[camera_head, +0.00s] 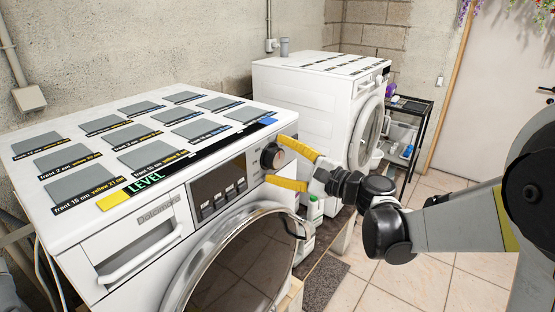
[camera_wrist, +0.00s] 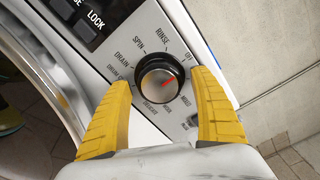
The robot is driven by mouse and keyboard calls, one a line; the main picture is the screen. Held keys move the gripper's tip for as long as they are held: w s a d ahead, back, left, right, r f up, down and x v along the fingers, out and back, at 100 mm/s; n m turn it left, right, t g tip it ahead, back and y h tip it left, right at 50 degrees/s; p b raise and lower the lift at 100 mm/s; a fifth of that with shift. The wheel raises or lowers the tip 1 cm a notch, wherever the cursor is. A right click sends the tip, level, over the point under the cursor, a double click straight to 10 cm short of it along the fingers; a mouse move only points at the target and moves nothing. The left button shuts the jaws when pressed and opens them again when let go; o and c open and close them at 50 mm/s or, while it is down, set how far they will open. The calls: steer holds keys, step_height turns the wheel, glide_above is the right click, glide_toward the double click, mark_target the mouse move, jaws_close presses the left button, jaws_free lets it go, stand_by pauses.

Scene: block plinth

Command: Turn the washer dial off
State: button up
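The washer (camera_head: 130,225) is the white machine at the front left, and its dial (camera_head: 271,156) is a round dark knob with a silver face at the right end of the control panel. My gripper (camera_head: 276,160) is open, with one yellow finger above and one below the dial in the head view. In the wrist view my gripper (camera_wrist: 161,80) has its fingers on either side of the dial, with visible gaps to it.
The round washer door (camera_head: 235,262) with its handle lies just below the dial. Grey plates and a LEVEL strip lie on the washer top. A second white machine (camera_head: 310,110) and a black cart (camera_head: 412,108) stand behind. Tiled floor is open at right.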

steer(key=shift+s+d, duration=0.1)
steer(key=v, duration=1.1)
steer(key=shift+s+d, duration=0.25)
steer(key=s+a+f+n+g+h, duration=0.1)
steer(key=s+f+n+g+h, duration=0.3)
steer(key=s+f+n+h, duration=0.45)
steer(key=s+d+f+n+h, duration=0.2)
steer(key=s+d+n+h, duration=0.2)
steer(key=s+d, duration=0.5)
steer(key=shift+s+d+h, duration=0.25)
steer(key=shift+s+h, duration=0.6)
steer(key=shift+s, duration=0.3)
steer(key=shift+n, duration=0.25)
stand_by(0.6)
